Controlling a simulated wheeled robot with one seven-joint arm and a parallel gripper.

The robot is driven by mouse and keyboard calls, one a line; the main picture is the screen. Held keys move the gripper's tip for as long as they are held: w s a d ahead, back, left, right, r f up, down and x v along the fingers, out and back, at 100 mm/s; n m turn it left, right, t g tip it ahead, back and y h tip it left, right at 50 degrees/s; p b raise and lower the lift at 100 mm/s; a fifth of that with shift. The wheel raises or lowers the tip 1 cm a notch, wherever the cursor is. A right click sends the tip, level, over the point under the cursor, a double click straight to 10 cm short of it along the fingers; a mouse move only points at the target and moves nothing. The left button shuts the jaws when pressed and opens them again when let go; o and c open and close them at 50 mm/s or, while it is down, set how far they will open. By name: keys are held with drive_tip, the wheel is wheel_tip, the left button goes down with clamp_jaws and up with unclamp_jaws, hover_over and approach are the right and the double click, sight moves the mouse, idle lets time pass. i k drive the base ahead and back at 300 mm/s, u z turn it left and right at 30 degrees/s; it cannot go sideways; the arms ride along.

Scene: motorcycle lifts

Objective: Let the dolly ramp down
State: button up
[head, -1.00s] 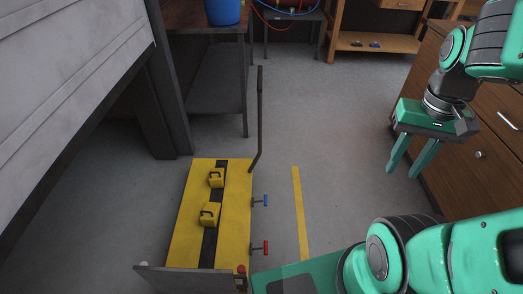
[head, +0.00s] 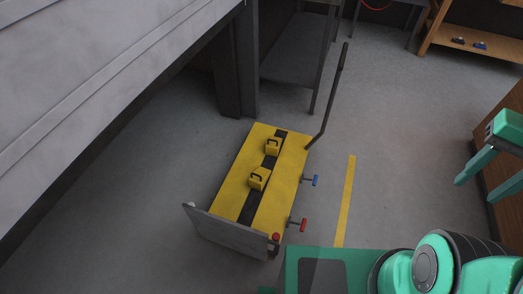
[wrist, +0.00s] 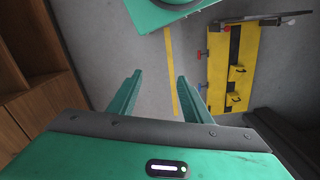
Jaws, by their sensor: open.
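The yellow dolly (head: 225,190) stands on the floor left of the middle in the head view, and at the upper right in the wrist view (wrist: 217,65). Its grey ramp plate (head: 225,232) stands raised across the near end. A red-handled lever (head: 302,225) and a blue-handled lever (head: 315,180) stick out from its right side. A red knob (head: 276,237) and a pale knob (head: 192,204) sit by the plate's ends. My gripper (head: 476,191) is open and empty at the right, apart from the dolly; its two fingers show in the wrist view (wrist: 158,76).
A dark bent handle (head: 332,95) rises from the dolly's far end. A large grey lift (head: 90,80) overhangs the left. A grey shelf bench (head: 298,55) stands behind. A yellow floor line (head: 346,200) and clear floor lie right of the dolly; wooden drawers stand far right.

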sight(242, 239)
drive_tip(key=z, duration=1.1)
drive_tip(key=k, duration=1.85)
drive_tip(key=u, duration=1.6)
drive_tip(key=i, duration=1)
